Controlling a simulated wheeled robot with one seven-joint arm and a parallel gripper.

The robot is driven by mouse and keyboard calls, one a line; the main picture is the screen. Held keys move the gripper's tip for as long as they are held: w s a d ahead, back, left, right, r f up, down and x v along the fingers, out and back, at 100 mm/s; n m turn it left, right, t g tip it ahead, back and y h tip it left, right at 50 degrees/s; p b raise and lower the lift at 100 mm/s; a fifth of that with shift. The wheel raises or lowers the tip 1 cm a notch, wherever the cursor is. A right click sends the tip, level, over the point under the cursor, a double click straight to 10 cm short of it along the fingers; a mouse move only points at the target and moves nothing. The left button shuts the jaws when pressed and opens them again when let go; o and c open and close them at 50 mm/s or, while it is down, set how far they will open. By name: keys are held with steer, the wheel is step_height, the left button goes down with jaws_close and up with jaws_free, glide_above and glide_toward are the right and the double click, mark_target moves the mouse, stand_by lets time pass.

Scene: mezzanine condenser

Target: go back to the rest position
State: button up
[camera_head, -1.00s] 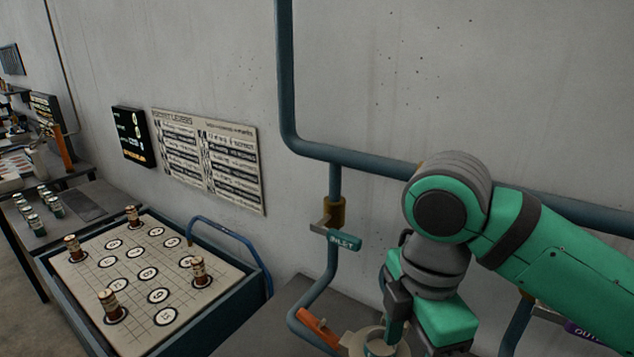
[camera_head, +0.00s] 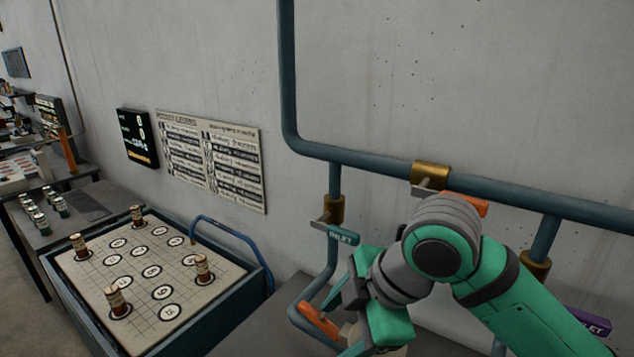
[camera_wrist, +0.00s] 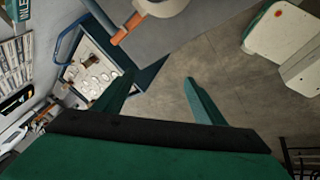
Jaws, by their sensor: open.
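My gripper (camera_wrist: 157,84) is open and empty in the wrist view, with its two green fingers apart over bare grey floor.
Blue pipes (camera_head: 378,163) run along the wall, with a teal inlet lever (camera_head: 342,236), an orange lever (camera_head: 468,203) and a purple lever (camera_head: 590,321). A board cart (camera_head: 262,275) with several brown bottles stands left. A white machine (camera_wrist: 283,35) shows in the wrist view.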

steer(key=w+a+r+m+t+y, duration=0.2)
steer(key=w+a+m+t+y, duration=0.35)
steer(key=w+a+y, duration=0.55)
step_height(320, 180, down, 12)
steer(key=s+m+t+h, duration=0.1)
steer(key=m+t+h, duration=0.8)
steer(key=m, duration=0.4)
steer(key=s+d+f+m+h, duration=0.2)
steer(key=s+f+m+h, duration=0.15)
steer(key=s+f, duration=0.75)
steer(key=s+d+f+m+h, duration=0.2)
steer(key=s+d+f+h, duration=0.15)
steer(key=s+f, duration=0.65)
steer(key=s+d+f+n+g, duration=0.1)
steer(key=s+n, duration=0.3)
steer(key=s, duration=1.2)
steer(key=shift+s+d+g, duration=0.25)
steer(key=shift+d+g, duration=0.3)
steer(key=shift+c, duration=0.6)
